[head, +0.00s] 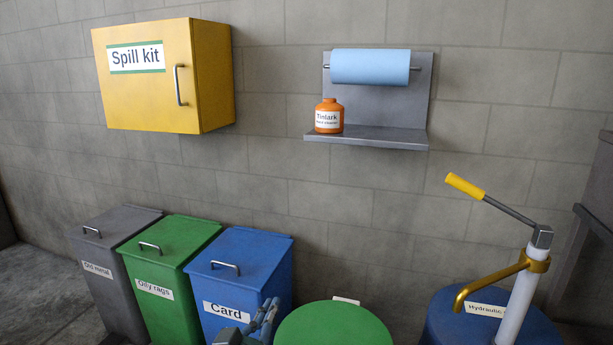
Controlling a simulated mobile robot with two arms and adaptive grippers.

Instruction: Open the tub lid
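A round green lid (335,326) shows at the bottom middle, with a small pale tab (346,300) at its far edge. The lower part of what it covers is out of frame, and no label on it shows. My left gripper (270,304) is at the bottom edge, just left of the green lid and in front of the blue Card bin. It appears apart from the lid. Its fingers are small and partly cut off, so I cannot tell whether they are open. My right gripper is not in view.
Grey (115,225), green (170,252) and blue (255,258) lidded bins stand at the left. A blue drum (450,315) with a hand pump (520,290) stands at the right. A yellow cabinet (150,95) and a shelf (365,137) with an orange bottle (329,108) are on the wall.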

